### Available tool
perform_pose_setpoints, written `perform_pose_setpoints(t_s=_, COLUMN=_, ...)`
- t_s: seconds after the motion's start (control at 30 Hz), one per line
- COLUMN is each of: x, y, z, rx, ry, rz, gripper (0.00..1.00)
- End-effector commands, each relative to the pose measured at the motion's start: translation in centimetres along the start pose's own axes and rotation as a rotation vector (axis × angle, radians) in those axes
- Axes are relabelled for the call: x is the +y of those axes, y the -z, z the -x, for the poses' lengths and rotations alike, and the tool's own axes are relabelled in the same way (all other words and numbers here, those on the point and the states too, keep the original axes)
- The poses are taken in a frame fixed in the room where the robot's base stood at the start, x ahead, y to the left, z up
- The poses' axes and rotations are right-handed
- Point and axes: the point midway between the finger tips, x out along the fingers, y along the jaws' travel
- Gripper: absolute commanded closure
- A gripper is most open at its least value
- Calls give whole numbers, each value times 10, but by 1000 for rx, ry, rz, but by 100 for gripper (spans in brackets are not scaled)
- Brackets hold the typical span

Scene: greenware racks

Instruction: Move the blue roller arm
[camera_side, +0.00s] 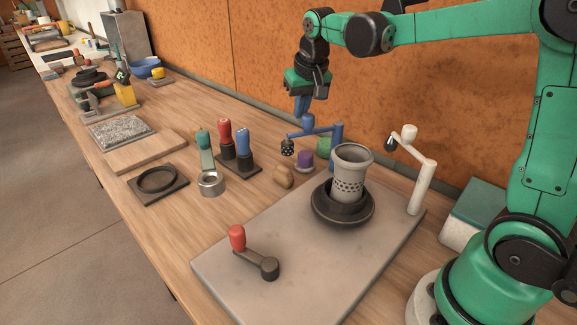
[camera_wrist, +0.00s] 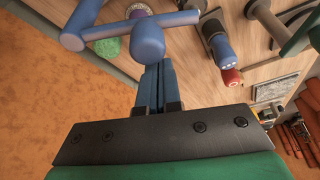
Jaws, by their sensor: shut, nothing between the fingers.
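The blue roller arm (camera_side: 320,130) stands upright at the back of the work area near the orange wall, with a dark knurled roller (camera_side: 287,147) hanging at its left end. In the wrist view the blue roller arm (camera_wrist: 147,40) fills the upper left, with its post end pointing toward the camera. My gripper (camera_side: 301,113) is above and slightly left of the blue arm, fingers pointing down. Its blue fingers are together and empty in the wrist view (camera_wrist: 158,68). In that view the blue arm overlaps them, and I cannot tell how large the gap is.
A perforated grey cylinder (camera_side: 350,172) stands in a dark wheel on a grey slab (camera_side: 300,260). A white roller arm (camera_side: 424,180) stands at right, and a red-knobbed crank (camera_side: 254,252) lies in front. Red and blue handled tools (camera_side: 235,145) stand left. Front slab is largely clear.

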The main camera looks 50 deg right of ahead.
Motion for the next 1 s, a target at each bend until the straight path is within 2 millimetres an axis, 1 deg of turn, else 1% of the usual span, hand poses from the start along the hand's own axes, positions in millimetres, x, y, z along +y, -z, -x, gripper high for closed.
perform_pose_setpoints(t_s=0.27, x=0, y=-2, z=1, rx=-1, ry=8, rz=23, gripper=100)
perform_pose_setpoints(t_s=0.53, x=-4, y=-22, z=8, rx=0, ry=84, rz=240, gripper=100)
perform_pose_setpoints(t_s=0.67, x=-4, y=-27, z=10, rx=0, ry=84, rz=240, gripper=100)
perform_pose_setpoints(t_s=1.0, x=-4, y=-26, z=9, rx=0, ry=83, rz=238, gripper=100)
